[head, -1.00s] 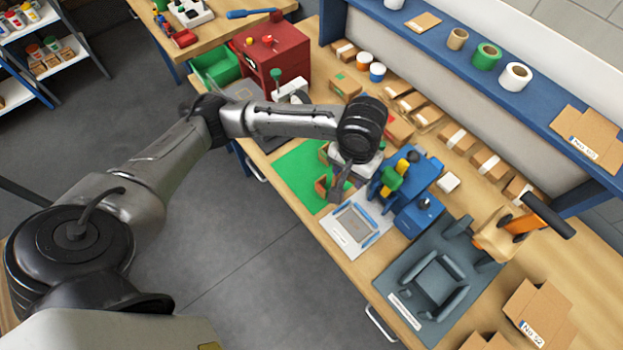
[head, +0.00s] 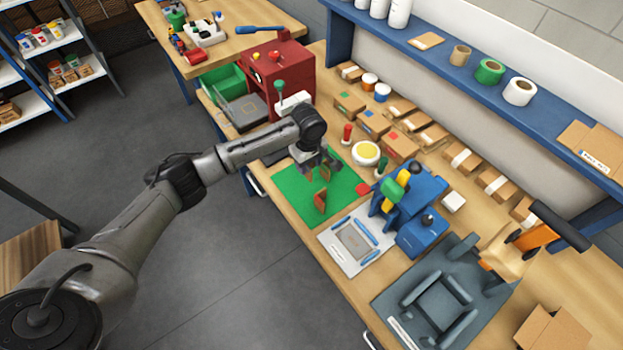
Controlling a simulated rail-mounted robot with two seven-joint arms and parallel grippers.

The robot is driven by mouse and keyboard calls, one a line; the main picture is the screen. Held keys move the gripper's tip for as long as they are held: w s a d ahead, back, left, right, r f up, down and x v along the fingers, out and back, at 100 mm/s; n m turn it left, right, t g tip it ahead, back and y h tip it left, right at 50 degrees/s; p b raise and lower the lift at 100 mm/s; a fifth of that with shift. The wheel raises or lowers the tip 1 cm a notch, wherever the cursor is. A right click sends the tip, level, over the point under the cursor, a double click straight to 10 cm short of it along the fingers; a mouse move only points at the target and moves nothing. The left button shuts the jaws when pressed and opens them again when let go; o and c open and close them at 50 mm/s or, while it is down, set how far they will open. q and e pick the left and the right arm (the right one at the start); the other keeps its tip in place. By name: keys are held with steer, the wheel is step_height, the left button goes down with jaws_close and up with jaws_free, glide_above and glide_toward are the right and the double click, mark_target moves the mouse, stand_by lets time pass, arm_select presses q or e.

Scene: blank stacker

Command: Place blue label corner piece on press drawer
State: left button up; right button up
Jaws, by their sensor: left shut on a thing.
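My left gripper (head: 323,168) is low over the green mat (head: 290,192), shut on a small brown corner piece (head: 325,174) that its fingers partly hide. I cannot make out the colour of that piece's label. Another brown corner piece (head: 320,201) with a reddish face stands on the mat, just in front of the gripper. The red press (head: 285,70) stands at the back left of the bench, with its grey drawer (head: 238,112) out at its front left. The drawer plate carries a faint yellow outline and looks empty. My right gripper is not in view.
A blue machine (head: 420,188) with green and yellow parts stands right of the mat. A white plate with blue bars (head: 338,250) and a grey fixture (head: 395,310) lie in front. A yellow-topped round pot (head: 366,153) and several cartons stand behind. A green bin (head: 222,80) is beside the press.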

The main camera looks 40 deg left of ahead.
mark_target(309, 183)
arm_select(q)
steer(key=shift+d+f+b, duration=0.1)
steer(key=shift+f+b, duration=0.35)
steer(key=shift+f, duration=3)
steer(key=o, duration=0.6)
steer(key=shift+f, duration=0.1)
